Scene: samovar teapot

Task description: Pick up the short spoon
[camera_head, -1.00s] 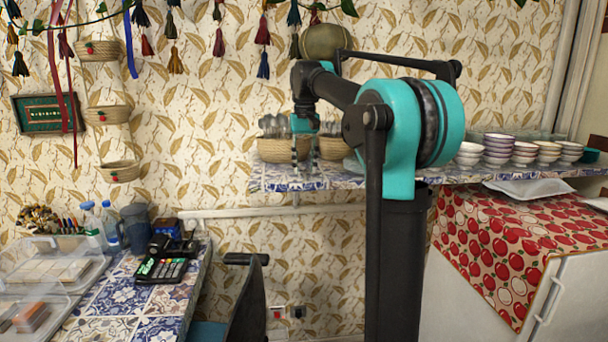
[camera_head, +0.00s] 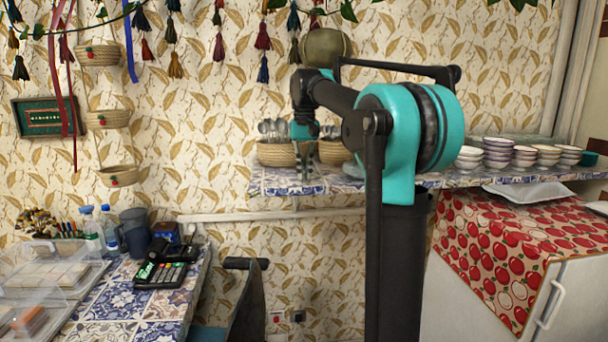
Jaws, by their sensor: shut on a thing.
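Several spoons (camera_head: 272,129) stand upright in a woven basket (camera_head: 275,154) on the blue-tiled shelf. A second woven basket (camera_head: 334,152) stands to its right, partly hidden by my arm. My gripper (camera_head: 303,172) points down in front of the shelf baskets, between the two. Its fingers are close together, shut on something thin. I cannot make out the held thing or tell whether it is the short spoon. I cannot tell which of the spoons in the basket are short.
Stacked bowls (camera_head: 498,152) stand on the shelf (camera_head: 395,183) at the right. Below them is a white cabinet with an apple-print cloth (camera_head: 500,245). A lower tiled counter (camera_head: 165,303) at left holds a card terminal (camera_head: 160,274), bottles and a jug (camera_head: 135,230).

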